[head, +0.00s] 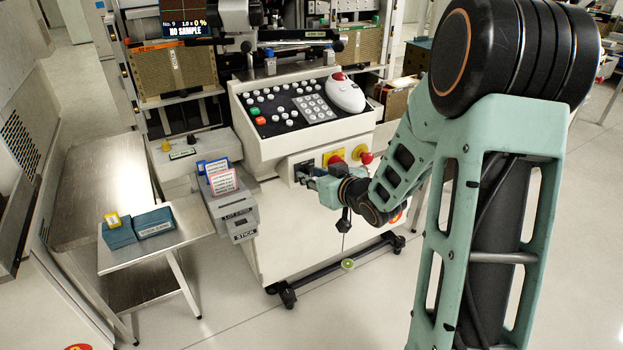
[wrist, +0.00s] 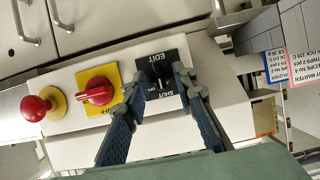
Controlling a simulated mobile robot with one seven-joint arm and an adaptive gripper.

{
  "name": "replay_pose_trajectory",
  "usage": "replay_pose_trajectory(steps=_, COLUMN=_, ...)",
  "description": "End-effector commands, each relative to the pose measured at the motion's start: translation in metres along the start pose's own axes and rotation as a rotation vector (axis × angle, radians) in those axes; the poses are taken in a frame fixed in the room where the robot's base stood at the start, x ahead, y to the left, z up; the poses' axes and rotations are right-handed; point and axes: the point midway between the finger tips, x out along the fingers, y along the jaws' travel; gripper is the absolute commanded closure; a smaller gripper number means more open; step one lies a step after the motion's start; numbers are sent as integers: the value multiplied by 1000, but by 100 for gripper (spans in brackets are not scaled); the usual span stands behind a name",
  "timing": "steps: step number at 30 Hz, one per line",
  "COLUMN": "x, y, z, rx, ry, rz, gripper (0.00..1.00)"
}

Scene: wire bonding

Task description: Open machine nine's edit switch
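Machine nine (head: 258,165) is a white console, with "No. 9" on the screen (head: 186,18) above it. In the wrist view its edit switch (wrist: 158,70) is a small black knob on a black plate marked EDIT and SHUT, shown upside down. My gripper (wrist: 154,82) is open, with one finger on each side of the knob and visible room between the fingertips. I cannot tell whether either finger touches the knob. In the head view my gripper (head: 306,176) is at the console's front, and my arm's end partly hides the switch.
Beside the switch are a red rotary knob on a yellow plate (wrist: 97,91) and a red mushroom button (wrist: 36,108). A grey holder with cards (head: 222,180) stands left of the console. A side table with blue boxes (head: 153,222) is further left.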

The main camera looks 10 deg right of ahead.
Motion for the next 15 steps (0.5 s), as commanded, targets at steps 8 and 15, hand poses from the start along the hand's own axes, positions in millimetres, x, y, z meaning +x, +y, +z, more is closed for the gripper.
replay_pose_trajectory(steps=8, x=4, y=0, z=-1, rx=0, ry=0, rz=0, gripper=75)
replay_pose_trajectory(steps=15, x=4, y=0, z=0, rx=0, ry=1, rz=0, gripper=94)
